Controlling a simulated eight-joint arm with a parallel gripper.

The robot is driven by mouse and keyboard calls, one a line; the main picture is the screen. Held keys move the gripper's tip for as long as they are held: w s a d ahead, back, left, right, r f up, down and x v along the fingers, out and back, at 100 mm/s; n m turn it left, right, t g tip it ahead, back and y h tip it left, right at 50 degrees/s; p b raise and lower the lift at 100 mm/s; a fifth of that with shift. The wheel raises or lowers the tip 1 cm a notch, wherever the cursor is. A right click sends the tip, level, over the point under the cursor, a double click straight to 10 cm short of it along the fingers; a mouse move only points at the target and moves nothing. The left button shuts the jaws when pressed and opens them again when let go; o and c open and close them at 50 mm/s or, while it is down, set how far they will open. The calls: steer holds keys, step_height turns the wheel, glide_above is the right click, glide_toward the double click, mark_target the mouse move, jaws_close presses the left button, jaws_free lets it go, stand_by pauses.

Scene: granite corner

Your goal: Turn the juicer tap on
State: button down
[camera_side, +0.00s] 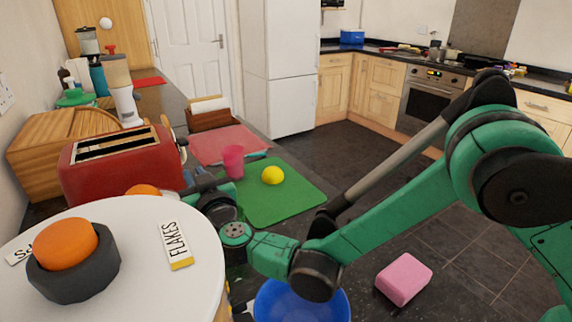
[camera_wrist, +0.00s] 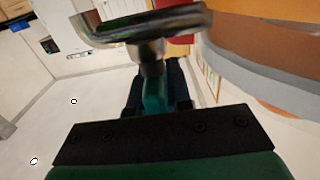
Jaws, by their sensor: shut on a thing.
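My gripper (camera_side: 200,188) is beside the front right end of the red toaster, low behind the white round top; its fingertips are partly hidden in the side view. In the wrist view my gripper (camera_wrist: 156,95) is shut. A shiny metal piece that looks like the tap (camera_wrist: 148,48) rises from between the fingers and spreads into a wide curved part at the top. I cannot make out the juicer's body or how far the tap is turned.
The red toaster (camera_side: 120,168) stands close to my gripper. A green mat (camera_side: 285,203) holds a yellow ball (camera_side: 272,175) and a pink cup (camera_side: 233,161). A white round top (camera_side: 140,270) with an orange and dark knob (camera_side: 72,262) fills the near left. A blue bowl (camera_side: 300,303) sits below my arm.

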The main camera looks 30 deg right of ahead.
steer(key=shift+n+y, duration=0.3)
steer(key=shift+y, duration=0.2)
steer(key=n+y, duration=0.1)
steer(key=y, duration=0.1)
steer(key=n+g+y, duration=0.1)
steer(key=n+y, duration=0.1)
steer(key=y, duration=0.1)
steer(key=shift+a, duration=0.2)
steer(key=shift+s+a+n+g+y, duration=0.2)
steer(key=shift+n+g+y, duration=1.7)
steer(key=shift+g, duration=0.1)
steer(key=shift+s+a+n+g+y, duration=0.2)
steer(key=shift+a+n+g+y, duration=0.05)
steer(key=shift+n+g+y, duration=1.7)
steer(key=shift+s+a+n+g+y, duration=0.2)
steer(key=shift+n+g+y, duration=1.6)
steer(key=shift+g, duration=0.55)
steer(key=c, duration=0.8)
jaws_free()
steer(key=shift+s+d, duration=0.1)
